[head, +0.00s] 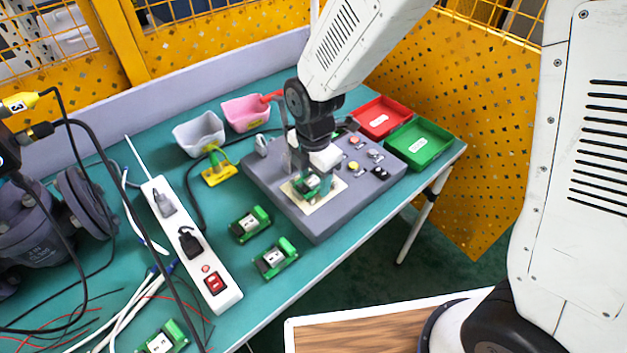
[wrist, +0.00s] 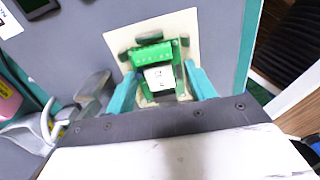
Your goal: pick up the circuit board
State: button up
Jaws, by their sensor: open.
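A green circuit board (wrist: 158,68) with a white label sits on a cream square pad in the wrist view. The pad (wrist: 112,42) is on the grey test fixture (head: 325,225). My gripper (wrist: 163,88) is open, with one teal finger on each side of the board. I cannot tell whether the fingers touch it. In the head view the same board (head: 308,183) is partly hidden by my gripper (head: 310,178). Other green boards lie on the table: one (head: 250,224) and another (head: 275,258) left of the fixture, and one (head: 163,342) at the bottom left.
A red tray (head: 381,104) and a green tray (head: 446,139) stand at the table's back right. A grey bin (head: 199,137) and a pink bin (head: 245,113) stand behind the fixture. A white power strip (head: 222,298) and loose cables lie left. Buttons sit on the fixture's right side.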

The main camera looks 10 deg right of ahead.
jog(key=c, duration=0.7)
